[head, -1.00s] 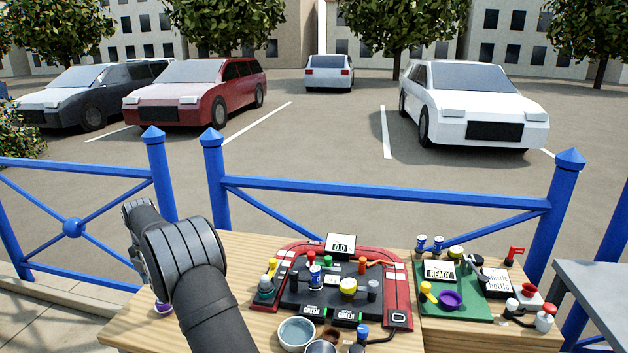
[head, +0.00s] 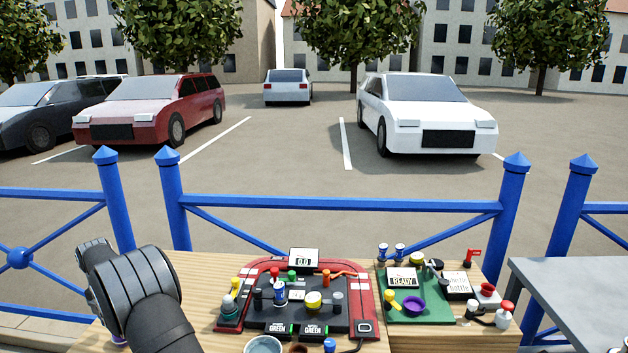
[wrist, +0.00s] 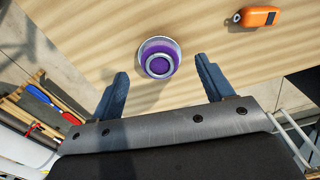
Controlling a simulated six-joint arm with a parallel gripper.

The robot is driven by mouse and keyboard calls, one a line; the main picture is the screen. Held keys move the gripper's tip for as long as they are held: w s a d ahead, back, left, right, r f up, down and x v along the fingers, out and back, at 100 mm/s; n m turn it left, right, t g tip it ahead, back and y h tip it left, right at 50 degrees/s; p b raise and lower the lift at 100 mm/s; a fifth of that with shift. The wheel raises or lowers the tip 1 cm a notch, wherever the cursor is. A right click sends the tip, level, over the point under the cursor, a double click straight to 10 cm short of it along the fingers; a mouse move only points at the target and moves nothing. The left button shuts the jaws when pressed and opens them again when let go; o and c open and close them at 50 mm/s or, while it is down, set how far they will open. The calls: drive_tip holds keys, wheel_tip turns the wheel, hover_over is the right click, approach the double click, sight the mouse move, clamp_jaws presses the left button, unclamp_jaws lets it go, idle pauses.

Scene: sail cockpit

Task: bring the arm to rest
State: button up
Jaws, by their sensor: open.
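My gripper (wrist: 160,88) shows in the wrist view with its two fingers apart and nothing between them. A purple round piece with a pale ring (wrist: 158,62) lies on the wooden table (wrist: 90,45) just beyond the fingertips, apart from them as far as I can tell. In the head view my dark arm stands at the left edge of the table (head: 200,275), and its fingers are hidden there.
A red-rimmed board (head: 370,300) with several small pieces stands mid-table. A green mat (head: 432,312) with a purple bowl (head: 414,306) is to its right. An orange device (wrist: 258,17) lies near the table edge. A blue railing (head: 340,204) runs behind. A grey table (head: 575,285) stands right.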

drive_tip(key=shift+f, duration=1.6)
wheel_tip(320, 180, up, 12)
wheel_tip(320, 180, down, 13)
drive_tip(key=shift+r, duration=0.1)
wheel_tip(320, 180, up, 5)
drive_tip(key=shift+f, duration=0.15)
drive_tip(key=w+d+r, duration=0.4)
drive_tip(key=d+r, duration=0.8)
drive_tip(key=w+d+m, duration=0.2)
drive_tip(key=w+d, duration=0.2)
drive_tip(key=d, duration=0.9)
drive_tip(key=w+d+m, duration=0.3)
drive_tip(key=w+d, duration=0.1)
drive_tip(key=d, duration=0.9)
drive_tip(key=w+d+m, duration=0.3)
drive_tip(key=w+d, duration=0.2)
drive_tip(key=d, duration=0.8)
drive_tip(key=shift+d+f, duration=0.15)
drive_tip(key=shift+d, duration=0.1)
